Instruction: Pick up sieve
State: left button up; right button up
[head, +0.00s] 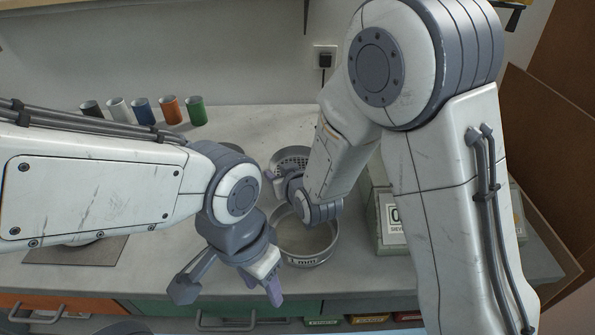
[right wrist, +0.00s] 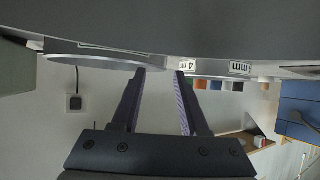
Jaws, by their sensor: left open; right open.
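A round metal sieve (head: 308,256) with a label on its wall stands on the bench in the head view. A perforated metal sieve (head: 293,156) lies behind it, partly covered by my right arm. My right gripper (head: 275,180) is open above the sieves, with its wrist hiding part of the near one. In the right wrist view, its fingers (right wrist: 163,75) are apart with nothing clearly between them, near a metal rim (right wrist: 95,61) and labels reading "mm". My left gripper (head: 271,286) is open and empty at the front, left of the near sieve.
Several coloured cups (head: 168,109) stand in a row at the back left. A grey-green box (head: 390,238) with a number sign stands right of the near sieve, partly behind my right arm. A wall socket (head: 325,60) is behind the bench. A dark mat (head: 75,252) lies at left.

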jog(key=x, duration=0.4)
jog(key=shift+w+a+f, duration=0.1)
jog(key=shift+f, duration=0.15)
jog(key=shift+c, duration=0.3)
grip_shut()
dwell(0.9)
